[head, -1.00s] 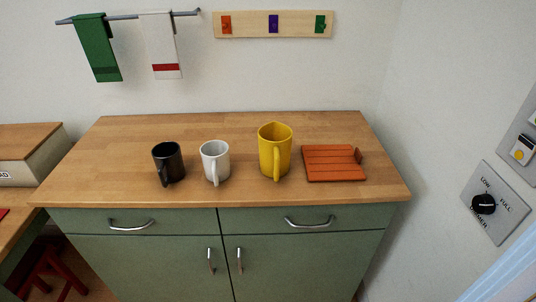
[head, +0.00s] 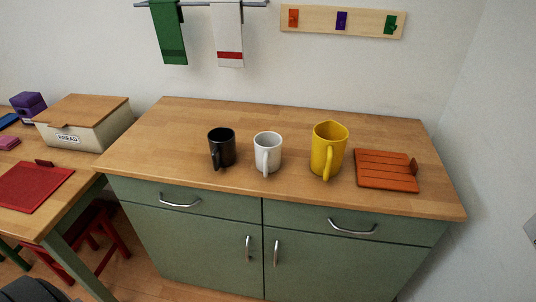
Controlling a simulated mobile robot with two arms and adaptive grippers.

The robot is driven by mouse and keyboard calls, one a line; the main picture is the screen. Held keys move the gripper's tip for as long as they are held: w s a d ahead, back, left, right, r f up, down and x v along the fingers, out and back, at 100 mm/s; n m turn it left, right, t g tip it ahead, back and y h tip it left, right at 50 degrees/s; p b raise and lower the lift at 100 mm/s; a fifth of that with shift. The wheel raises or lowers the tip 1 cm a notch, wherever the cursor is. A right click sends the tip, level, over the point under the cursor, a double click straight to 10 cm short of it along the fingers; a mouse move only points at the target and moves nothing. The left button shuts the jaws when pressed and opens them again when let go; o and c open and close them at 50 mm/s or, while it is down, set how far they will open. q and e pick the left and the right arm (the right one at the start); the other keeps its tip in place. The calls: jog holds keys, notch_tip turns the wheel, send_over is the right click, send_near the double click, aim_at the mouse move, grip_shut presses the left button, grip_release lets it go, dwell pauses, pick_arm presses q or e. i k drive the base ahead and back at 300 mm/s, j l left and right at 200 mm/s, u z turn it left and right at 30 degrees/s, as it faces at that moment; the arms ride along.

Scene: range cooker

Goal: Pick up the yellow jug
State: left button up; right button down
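The yellow jug (head: 329,149) stands upright on the wooden top of the green cabinet, right of the middle. Its handle faces the front edge. It is taller than the white mug (head: 267,152) to its left, and an orange slatted board (head: 387,170) lies flat just to its right. Neither of my grippers shows in the head view.
A black mug (head: 221,148) stands left of the white mug. The wooden counter (head: 180,135) is clear behind and left of the mugs. At the left, a second table holds a bread box (head: 82,132) and a red mat (head: 35,187). A red stool (head: 85,240) stands below.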

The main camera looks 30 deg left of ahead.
aim_at(330, 137)
jog(key=k+j+z, duration=0.2)
jog(key=j, duration=0.2)
jog(key=j+z, duration=0.2)
jog(key=j, duration=0.25)
jog(key=k+j+z, duration=0.25)
jog(key=i+j, duration=0.1)
jog(key=j, duration=0.05)
